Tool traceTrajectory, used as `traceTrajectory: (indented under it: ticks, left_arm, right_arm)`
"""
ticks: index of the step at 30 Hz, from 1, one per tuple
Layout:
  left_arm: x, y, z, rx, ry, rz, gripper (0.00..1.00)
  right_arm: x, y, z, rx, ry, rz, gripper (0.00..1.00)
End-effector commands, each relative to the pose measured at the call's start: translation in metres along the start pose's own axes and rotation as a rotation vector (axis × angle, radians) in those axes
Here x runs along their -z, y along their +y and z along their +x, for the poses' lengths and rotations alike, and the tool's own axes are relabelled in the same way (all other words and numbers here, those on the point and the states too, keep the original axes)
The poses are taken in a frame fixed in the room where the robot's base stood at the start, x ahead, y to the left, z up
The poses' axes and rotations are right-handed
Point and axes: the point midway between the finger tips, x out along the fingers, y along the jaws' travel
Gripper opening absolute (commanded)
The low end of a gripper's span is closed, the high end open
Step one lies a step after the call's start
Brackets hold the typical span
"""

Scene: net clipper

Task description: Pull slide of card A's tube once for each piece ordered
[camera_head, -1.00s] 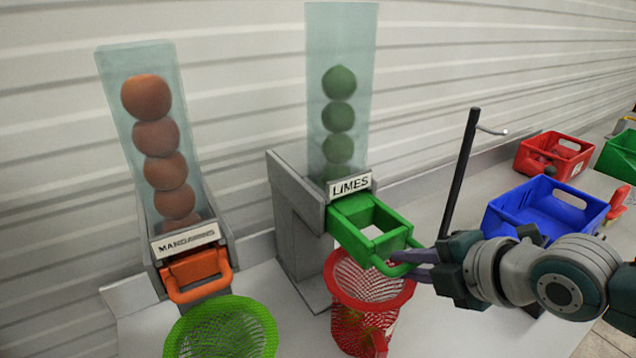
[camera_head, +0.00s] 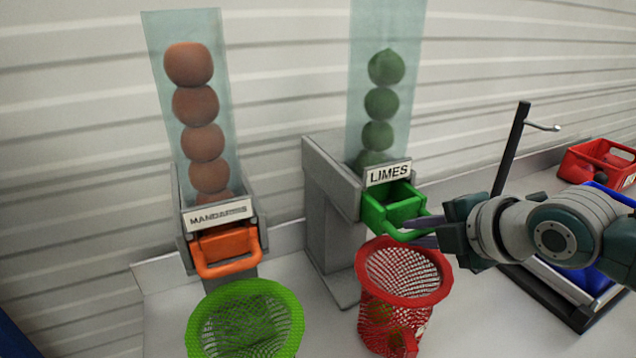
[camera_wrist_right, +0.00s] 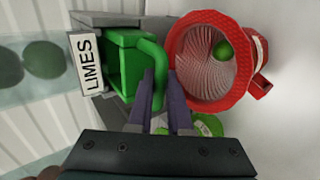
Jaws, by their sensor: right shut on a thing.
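The limes tube (camera_head: 384,80) holds a column of green limes above a "LIMES" label. Its green slide (camera_head: 394,208) sticks out a little below the label. My right gripper (camera_head: 418,238) is shut on the handle of this slide; the wrist view shows the handle (camera_wrist_right: 157,75) between the fingers. The mandarins tube (camera_head: 200,110) holds orange fruit, and its orange slide (camera_head: 226,244) sits beneath its label. A red net (camera_head: 403,275) hangs open below the limes slide, with a lime (camera_wrist_right: 222,49) inside it in the wrist view. No order card is readable. My left gripper is not visible.
A green net (camera_head: 245,310) stands below the mandarins slide. A dark post with a hook (camera_head: 512,145) rises behind my right arm. A red crate (camera_head: 598,165) and a partly hidden blue crate (camera_head: 590,278) are at the right.

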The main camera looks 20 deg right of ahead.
Motion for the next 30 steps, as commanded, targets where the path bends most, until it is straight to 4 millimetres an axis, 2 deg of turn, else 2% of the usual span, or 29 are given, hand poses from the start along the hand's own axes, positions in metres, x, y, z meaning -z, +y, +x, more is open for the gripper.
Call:
traceTrajectory:
  ticks: [19,30]
  left_arm:
    - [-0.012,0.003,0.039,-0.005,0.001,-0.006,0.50]
    - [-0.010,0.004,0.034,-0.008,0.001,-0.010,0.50]
  right_arm:
    - [0.000,0.023,0.039,0.006,-0.001,0.000,0.00]
    - [0.000,0.023,0.035,0.010,0.000,0.000,0.00]
